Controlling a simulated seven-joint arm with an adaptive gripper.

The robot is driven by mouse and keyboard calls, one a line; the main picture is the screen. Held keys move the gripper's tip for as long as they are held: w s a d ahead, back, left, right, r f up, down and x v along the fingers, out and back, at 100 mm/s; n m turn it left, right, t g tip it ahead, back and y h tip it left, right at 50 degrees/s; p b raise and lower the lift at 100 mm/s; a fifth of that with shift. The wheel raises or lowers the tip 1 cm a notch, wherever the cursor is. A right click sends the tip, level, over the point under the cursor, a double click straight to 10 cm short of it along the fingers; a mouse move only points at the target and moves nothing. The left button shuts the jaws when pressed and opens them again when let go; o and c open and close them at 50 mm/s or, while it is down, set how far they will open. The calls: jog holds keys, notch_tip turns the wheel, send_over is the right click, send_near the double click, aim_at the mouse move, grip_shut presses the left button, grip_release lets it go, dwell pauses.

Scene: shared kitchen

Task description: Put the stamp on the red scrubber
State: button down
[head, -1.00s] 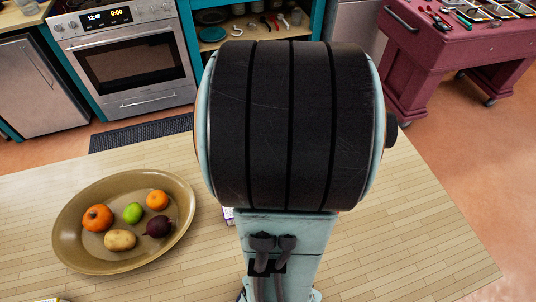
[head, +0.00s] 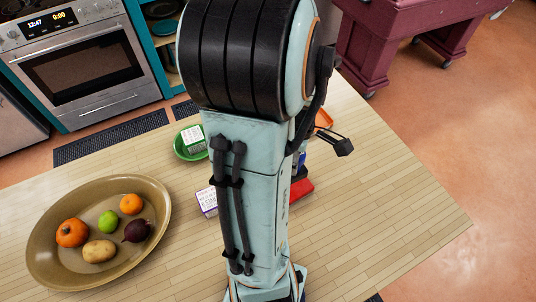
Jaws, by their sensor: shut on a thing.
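A red object (head: 301,189), which looks like the red scrubber, lies on the wooden counter just right of my arm. My arm hides its left part. A small dark blue piece shows just above it at the arm's edge; I cannot tell what it belongs to. I cannot make out the stamp. My gripper and anything in it are hidden behind my own arm, which fills the middle of the head view.
A large tan bowl (head: 157,243) with fruit and vegetables stands left. A green bowl (head: 181,153) holding a white labelled box (head: 193,138) is behind. A purple-white box (head: 207,200) is partly hidden by my arm. An orange item (head: 324,119) shows behind it. The counter's right side is clear.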

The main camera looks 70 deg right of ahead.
notch_tip(320, 180, down, 7)
jog(key=shift+f, duration=0.1)
dwell(0.4)
jog(key=c, duration=0.6)
grip_release()
jog(key=shift+f, duration=0.1)
jog(key=shift+c, duration=0.2)
